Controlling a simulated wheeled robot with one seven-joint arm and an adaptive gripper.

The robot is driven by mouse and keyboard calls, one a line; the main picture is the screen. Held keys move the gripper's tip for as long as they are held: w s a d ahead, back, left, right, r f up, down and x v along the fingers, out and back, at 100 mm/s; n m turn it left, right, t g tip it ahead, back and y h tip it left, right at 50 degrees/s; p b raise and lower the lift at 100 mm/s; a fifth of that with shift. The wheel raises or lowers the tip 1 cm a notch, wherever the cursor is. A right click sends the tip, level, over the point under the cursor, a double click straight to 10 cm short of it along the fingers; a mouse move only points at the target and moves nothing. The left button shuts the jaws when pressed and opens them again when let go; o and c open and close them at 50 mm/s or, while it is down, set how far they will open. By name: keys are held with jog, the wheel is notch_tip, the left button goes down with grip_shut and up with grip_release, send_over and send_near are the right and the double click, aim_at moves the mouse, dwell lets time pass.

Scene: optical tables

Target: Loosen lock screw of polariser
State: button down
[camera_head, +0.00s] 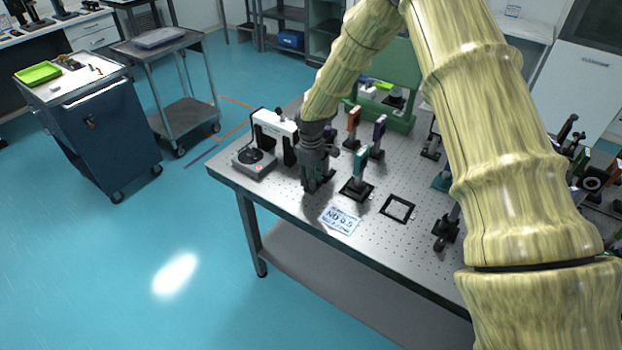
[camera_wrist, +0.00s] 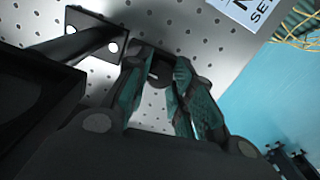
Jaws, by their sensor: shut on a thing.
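My gripper (camera_head: 314,184) points down over the left part of the perforated optical table (camera_head: 290,225). In the wrist view its fingers with teal pads (camera_wrist: 163,82) are closed around a small dark part (camera_wrist: 158,70) low over the table. The gripper hides most of that part, so I cannot tell whether it is the polariser's lock screw. A dark post on a base plate (camera_wrist: 97,45) stands left of the fingers there. A white card (camera_head: 341,220) marked "ND 0.5" lies in front, and its edge shows in the wrist view (camera_wrist: 248,8).
A teal-topped mount (camera_head: 360,170) is close on the right, with orange (camera_head: 353,122) and purple (camera_head: 379,132) mounts behind. An empty black square frame (camera_head: 398,208) lies further right.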

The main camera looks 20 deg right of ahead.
jog(key=m+b, duration=0.2)
jog(key=m, duration=0.4)
jog(key=shift+m, duration=0.3)
jog(key=m, duration=0.3)
jog(key=shift+m, duration=0.4)
jog(key=m, duration=0.3)
jog(key=shift+m+b, duration=0.3)
jog(key=shift+b, duration=0.05)
jog(key=m, duration=0.3)
jog(key=shift+m, duration=0.3)
jog(key=m, duration=0.3)
jog(key=shift+m, duration=0.3)
jog(key=m, duration=0.7)
jog(key=shift+a+p, duration=0.1)
jog(key=shift+p, duration=0.3)
jog(key=shift+w+r, duration=0.1)
